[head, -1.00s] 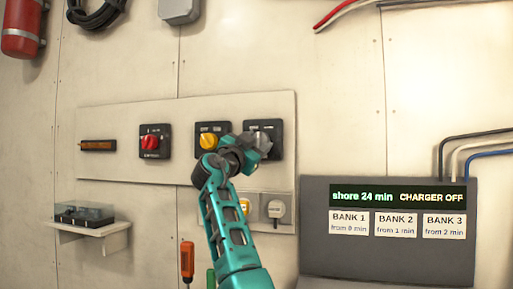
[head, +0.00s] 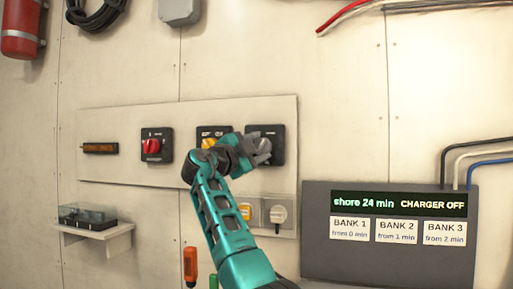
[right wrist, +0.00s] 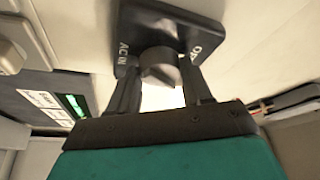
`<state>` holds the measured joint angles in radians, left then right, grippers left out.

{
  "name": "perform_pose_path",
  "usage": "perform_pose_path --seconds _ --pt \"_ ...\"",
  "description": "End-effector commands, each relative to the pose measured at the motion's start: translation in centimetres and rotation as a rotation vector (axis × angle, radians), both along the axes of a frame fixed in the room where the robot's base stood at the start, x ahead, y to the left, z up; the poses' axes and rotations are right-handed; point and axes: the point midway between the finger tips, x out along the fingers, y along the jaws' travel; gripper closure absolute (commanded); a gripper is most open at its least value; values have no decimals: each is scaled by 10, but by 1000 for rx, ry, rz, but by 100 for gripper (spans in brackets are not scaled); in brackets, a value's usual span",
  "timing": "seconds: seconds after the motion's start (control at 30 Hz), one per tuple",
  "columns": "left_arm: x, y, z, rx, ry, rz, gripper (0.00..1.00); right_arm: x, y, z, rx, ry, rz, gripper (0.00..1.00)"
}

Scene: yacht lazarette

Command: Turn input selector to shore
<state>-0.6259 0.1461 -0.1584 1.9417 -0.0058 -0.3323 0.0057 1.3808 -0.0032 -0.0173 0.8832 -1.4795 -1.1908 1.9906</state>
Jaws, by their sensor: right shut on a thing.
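The input selector (head: 278,135) is a dark square plate with a grey knob, the rightmost switch on the cream panel. In the right wrist view its plate (right wrist: 160,20) carries an "AC IN" label and a second, partly hidden label. My right gripper (head: 260,152) is shut on the grey knob (right wrist: 158,66), with one finger on each side. The gripper hides much of the knob in the head view, and I cannot tell which position it points to. My left gripper is not in view.
Left of the selector are a yellow-knobbed switch (head: 210,142) and a red-knobbed switch (head: 152,146). Smaller switches (head: 278,214) sit below. A grey charger box (head: 320,265) at right reads "shore 24 min CHARGER OFF". A small shelf (head: 95,230) is at lower left.

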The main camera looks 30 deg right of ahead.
Motion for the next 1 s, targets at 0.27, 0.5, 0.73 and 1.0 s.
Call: perform_pose_path --seconds 0.27,0.5,0.73,1.0 --pt "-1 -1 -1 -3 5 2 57 0 0 -1 4 -1 0 81" --pt "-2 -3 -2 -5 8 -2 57 0 0 -1 2 0 0 33" --pt "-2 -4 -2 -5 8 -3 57 0 0 0 2 0 1 26" --pt "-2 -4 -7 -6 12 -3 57 -5 17 -5 0 -1 4 26"
